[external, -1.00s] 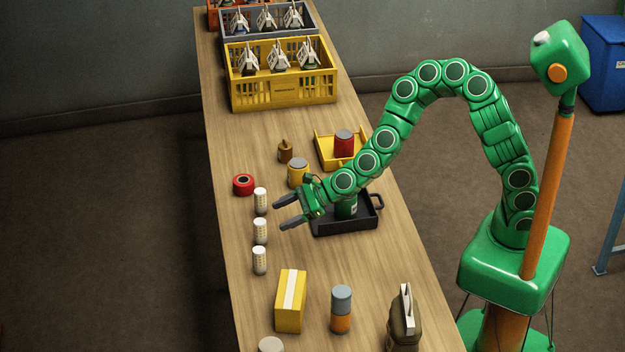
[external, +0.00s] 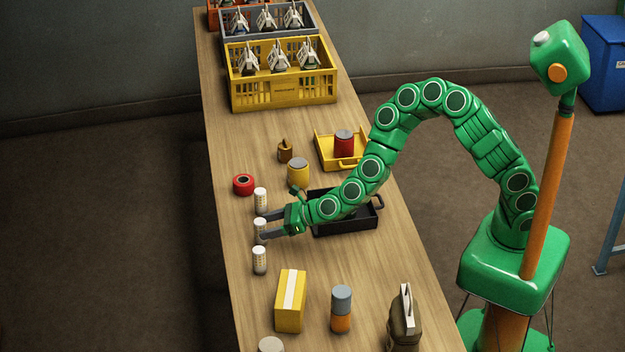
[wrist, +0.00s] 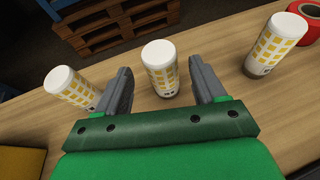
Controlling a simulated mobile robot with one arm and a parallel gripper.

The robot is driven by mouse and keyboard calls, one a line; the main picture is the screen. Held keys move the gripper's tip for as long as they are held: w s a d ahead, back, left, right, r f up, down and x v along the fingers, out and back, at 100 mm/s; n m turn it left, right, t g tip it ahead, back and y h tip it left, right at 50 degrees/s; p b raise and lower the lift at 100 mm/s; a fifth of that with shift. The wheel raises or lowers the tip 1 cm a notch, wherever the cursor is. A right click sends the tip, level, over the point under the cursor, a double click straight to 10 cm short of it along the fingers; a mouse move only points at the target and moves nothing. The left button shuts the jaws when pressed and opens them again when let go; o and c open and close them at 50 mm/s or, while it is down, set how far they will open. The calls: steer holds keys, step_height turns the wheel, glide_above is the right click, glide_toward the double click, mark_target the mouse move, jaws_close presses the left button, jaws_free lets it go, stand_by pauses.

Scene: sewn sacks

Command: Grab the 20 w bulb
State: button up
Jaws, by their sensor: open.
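Three white cylinders with yellow grid prints stand in a row near the table's left edge: a far one (external: 261,201), a middle one (external: 260,226) and a near one (external: 259,261). I cannot read which is the 20 w bulb. My gripper (external: 263,226) is open at the middle one. In the wrist view the middle cylinder (wrist: 160,66) stands upright between my two fingers (wrist: 161,78), with gaps on both sides. The near cylinder (wrist: 70,88) is outside the left finger, and the far one (wrist: 273,46) is well right of the right finger.
A red tape roll (external: 243,185) lies behind the row. A yellow can (external: 298,172) and a black tray (external: 345,231) are near my arm. A yellow box (external: 290,302) with a white stripe stands in front. Yellow crate (external: 282,92) is far back.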

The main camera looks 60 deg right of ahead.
mark_target(255, 229)
steer(key=shift+x, duration=1.55)
steer(key=shift+w+a+f, duration=0.3)
steer(key=shift+w+f, duration=0.05)
steer(key=shift+w, duration=0.2)
steer(key=shift+w+a, duration=0.1)
steer(key=shift+w, duration=0.2)
steer(key=shift+c, duration=0.3)
steer(key=c, duration=1)
